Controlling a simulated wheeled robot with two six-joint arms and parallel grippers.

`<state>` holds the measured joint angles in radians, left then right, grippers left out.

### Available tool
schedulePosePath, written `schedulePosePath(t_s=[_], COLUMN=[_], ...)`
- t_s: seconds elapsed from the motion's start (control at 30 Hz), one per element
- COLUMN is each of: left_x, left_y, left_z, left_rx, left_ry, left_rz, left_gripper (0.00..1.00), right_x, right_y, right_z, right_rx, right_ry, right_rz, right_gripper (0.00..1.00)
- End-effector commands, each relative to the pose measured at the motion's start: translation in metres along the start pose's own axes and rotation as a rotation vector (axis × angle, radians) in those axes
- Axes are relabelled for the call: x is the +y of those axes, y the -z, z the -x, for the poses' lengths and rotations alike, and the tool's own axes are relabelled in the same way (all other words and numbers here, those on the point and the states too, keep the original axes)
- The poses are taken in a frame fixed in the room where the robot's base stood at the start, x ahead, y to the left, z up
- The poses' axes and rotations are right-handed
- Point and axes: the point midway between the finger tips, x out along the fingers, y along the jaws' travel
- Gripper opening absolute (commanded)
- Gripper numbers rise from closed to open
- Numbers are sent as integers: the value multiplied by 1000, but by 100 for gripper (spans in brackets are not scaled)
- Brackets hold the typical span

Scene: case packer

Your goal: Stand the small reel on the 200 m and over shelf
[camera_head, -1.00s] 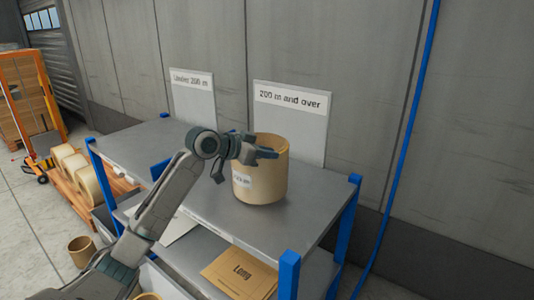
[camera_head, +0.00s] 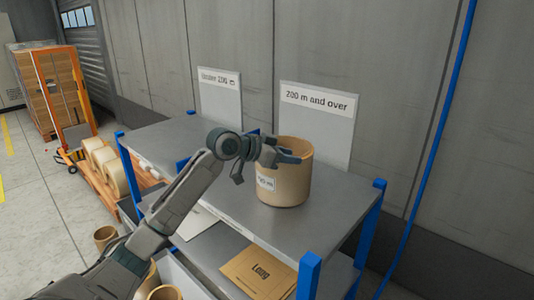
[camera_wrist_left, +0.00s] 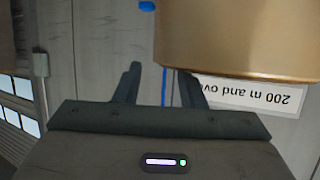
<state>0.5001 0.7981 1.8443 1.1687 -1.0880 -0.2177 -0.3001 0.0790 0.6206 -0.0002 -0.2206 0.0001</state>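The tan cylindrical reel (camera_head: 290,187) stands upright on the grey top shelf (camera_head: 340,205), in front of the "200 m and over" sign (camera_head: 316,102). It carries a white label too small to read fully. My left gripper (camera_head: 266,166) is at the reel's left side. One finger is outside the wall and the other reaches over the rim. In the left wrist view the fingers (camera_wrist_left: 160,85) are apart, with a gap between the left finger and the reel (camera_wrist_left: 240,40); the right finger's tip is partly hidden by it. The right gripper is not in view.
The "Under 200 m" sign (camera_head: 219,79) stands left on the same shelf, where the surface is bare. A brown "Long" card (camera_head: 258,272) lies on the lower shelf. A blue post (camera_head: 371,223) stands at the right corner.

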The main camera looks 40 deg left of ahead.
Motion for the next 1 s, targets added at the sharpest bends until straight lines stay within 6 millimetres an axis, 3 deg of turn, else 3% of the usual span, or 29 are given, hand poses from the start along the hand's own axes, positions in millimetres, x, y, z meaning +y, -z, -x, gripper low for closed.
schedulePosePath(t_s=[0.5,1.0], left_x=[-1,-1], left_y=[-3,-4], left_z=[60,96], left_rx=[-5,-3], left_ry=[3,0], left_rz=[-5,-4], left_gripper=[36,36], right_x=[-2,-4], right_y=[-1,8], right_z=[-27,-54], right_rx=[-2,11], right_ry=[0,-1], right_rz=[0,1], right_gripper=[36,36])
